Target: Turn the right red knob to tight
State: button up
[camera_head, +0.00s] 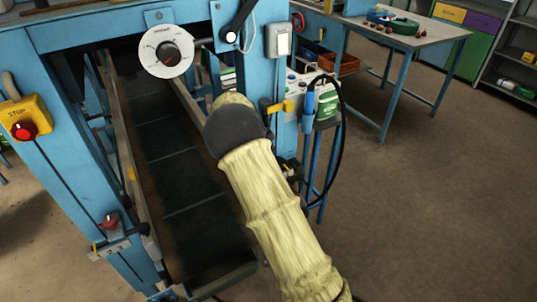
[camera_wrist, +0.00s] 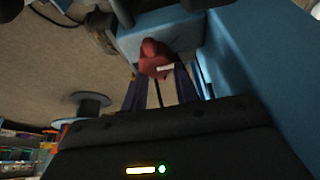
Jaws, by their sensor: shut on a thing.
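The right red knob (camera_wrist: 153,58) shows in the wrist view, on a blue block (camera_wrist: 185,30), with a pale mark on its side. My gripper (camera_wrist: 158,74) reaches up to it with a finger on either side and is shut on it. The fingertips are dark and partly hidden. In the head view my sleeved arm covers the gripper and this knob. Another red knob (camera_head: 111,219) stands at the lower left of the blue frame, on a small metal bracket. Which way the right knob is turned, tight or loose, I cannot tell.
The blue frame (camera_head: 100,32) surrounds a dark conveyor belt (camera_head: 170,150). It carries a white dial (camera_head: 166,51) and a yellow stop box (camera_head: 25,117). A yellow-handled valve (camera_head: 280,107) and a black hose (camera_head: 338,140) are close right of my arm. Open floor (camera_head: 430,210) lies at right.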

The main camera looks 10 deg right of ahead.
jog(key=shift+a, duration=0.15)
jog(key=o, duration=1)
jog(key=shift+c, duration=0.2)
jog(key=shift+r, duration=0.1)
jog(key=v, duration=1.7)
jog(key=shift+r, duration=0.1)
